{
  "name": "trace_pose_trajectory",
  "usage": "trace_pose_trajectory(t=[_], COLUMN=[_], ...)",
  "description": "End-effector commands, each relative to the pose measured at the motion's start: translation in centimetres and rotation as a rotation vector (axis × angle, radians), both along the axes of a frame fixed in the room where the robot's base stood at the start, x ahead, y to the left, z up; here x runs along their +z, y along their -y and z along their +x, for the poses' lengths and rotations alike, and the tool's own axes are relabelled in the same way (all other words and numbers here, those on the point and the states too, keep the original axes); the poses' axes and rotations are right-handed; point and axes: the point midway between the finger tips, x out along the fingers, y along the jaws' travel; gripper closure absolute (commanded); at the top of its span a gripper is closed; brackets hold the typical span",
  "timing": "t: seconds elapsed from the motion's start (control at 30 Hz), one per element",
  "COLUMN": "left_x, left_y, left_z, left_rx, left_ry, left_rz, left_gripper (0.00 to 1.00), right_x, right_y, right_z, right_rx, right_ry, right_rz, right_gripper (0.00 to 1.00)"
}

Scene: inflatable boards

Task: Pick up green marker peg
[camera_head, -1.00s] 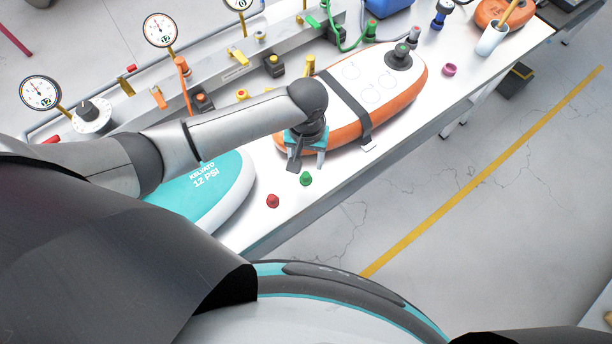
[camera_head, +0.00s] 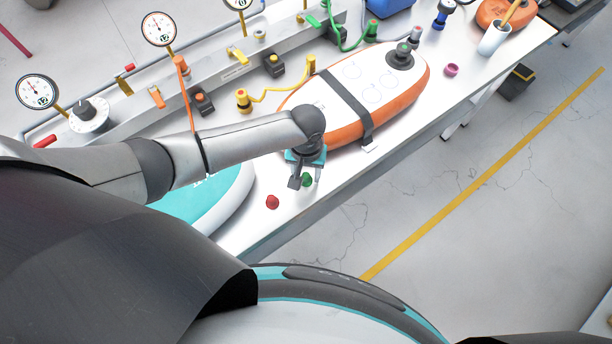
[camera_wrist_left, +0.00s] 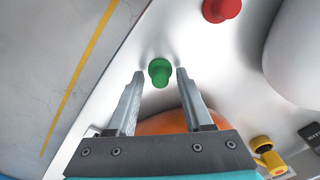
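The green marker peg (camera_head: 307,180) stands on the white table near its front edge. In the left wrist view the green peg (camera_wrist_left: 159,71) lies between the tips of my open left gripper (camera_wrist_left: 158,73), with a gap on both sides. In the head view my left gripper (camera_head: 305,181) points down at the peg and partly hides it. My right gripper is not in view.
A red peg (camera_head: 272,202) stands left of the green one and also shows in the left wrist view (camera_wrist_left: 221,9). An orange and white board (camera_head: 352,100) lies behind the gripper. A teal board (camera_head: 205,200) lies to the left. The table's front edge is close.

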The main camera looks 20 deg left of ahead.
Motion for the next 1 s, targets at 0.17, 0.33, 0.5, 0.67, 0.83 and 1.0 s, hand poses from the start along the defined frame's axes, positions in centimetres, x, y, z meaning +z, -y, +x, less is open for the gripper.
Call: trace_pose_trajectory(t=[0.17,0.33,0.5,0.67,0.83,1.0], left_x=[0.02,0.02,0.02,0.02,0.03,0.29], left_y=[-0.02,-0.02,-0.03,-0.03,-0.02,-0.01], left_z=[0.02,0.02,0.02,0.02,0.03,0.03], left_rx=[0.000,0.000,0.000,0.000,0.000,0.000], left_ry=[0.000,0.000,0.000,0.000,0.000,0.001], left_rz=[0.000,0.000,0.000,0.000,0.000,0.000], left_gripper=[0.71,0.90,1.00,1.00,1.00,1.00], right_x=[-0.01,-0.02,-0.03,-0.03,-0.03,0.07], right_y=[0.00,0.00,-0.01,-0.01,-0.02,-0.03], right_z=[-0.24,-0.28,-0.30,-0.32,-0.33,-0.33], right_rx=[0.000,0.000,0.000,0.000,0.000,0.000], right_ry=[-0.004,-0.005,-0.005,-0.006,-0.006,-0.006], right_rz=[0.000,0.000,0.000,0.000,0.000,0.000], right_gripper=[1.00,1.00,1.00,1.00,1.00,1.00])
